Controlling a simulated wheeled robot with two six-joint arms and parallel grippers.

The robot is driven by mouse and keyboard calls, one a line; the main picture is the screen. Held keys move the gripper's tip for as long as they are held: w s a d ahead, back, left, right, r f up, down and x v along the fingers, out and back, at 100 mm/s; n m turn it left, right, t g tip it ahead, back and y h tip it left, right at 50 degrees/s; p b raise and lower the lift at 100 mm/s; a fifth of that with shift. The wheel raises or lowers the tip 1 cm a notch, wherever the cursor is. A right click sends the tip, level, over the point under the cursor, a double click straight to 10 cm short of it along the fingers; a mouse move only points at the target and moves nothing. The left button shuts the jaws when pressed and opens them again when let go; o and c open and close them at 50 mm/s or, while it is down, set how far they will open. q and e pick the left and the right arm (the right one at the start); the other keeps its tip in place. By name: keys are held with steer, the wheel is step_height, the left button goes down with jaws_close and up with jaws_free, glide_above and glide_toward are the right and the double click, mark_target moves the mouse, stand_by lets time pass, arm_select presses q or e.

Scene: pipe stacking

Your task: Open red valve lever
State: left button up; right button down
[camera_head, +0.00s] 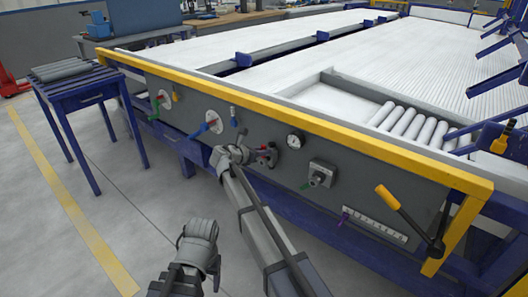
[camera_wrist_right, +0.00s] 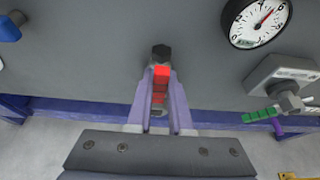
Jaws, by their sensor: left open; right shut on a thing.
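The red valve lever (camera_wrist_right: 160,84) sits between the two pale fingers of my right gripper (camera_wrist_right: 160,102) in the right wrist view. The gripper is shut on it. The lever is fixed to the grey panel below a dark knob-like fitting. In the head view the red lever (camera_head: 262,159) shows small at the tip of my right gripper (camera_head: 254,157), partly hidden by it. My left gripper (camera_head: 177,283) is low in the head view, away from the panel and open; its fingers are hard to make out.
Right of the red lever are a round gauge (camera_wrist_right: 256,20) and a green-levered valve (camera_wrist_right: 260,115). A blue valve handle (camera_head: 203,130) and another green one (camera_head: 155,107) are to the left. A yellow rail (camera_head: 300,115) tops the panel (camera_head: 345,187). A blue table (camera_head: 78,88) holds pipes.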

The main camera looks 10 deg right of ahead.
stand_by(0.4)
steer(key=c, duration=0.8)
jaws_free()
steer(key=p+v, duration=0.3)
steer(key=v, duration=0.4)
steer(key=shift+s+a+r, duration=0.1)
steer(key=shift+s+a, duration=0.15)
steer(key=shift+a, duration=0.05)
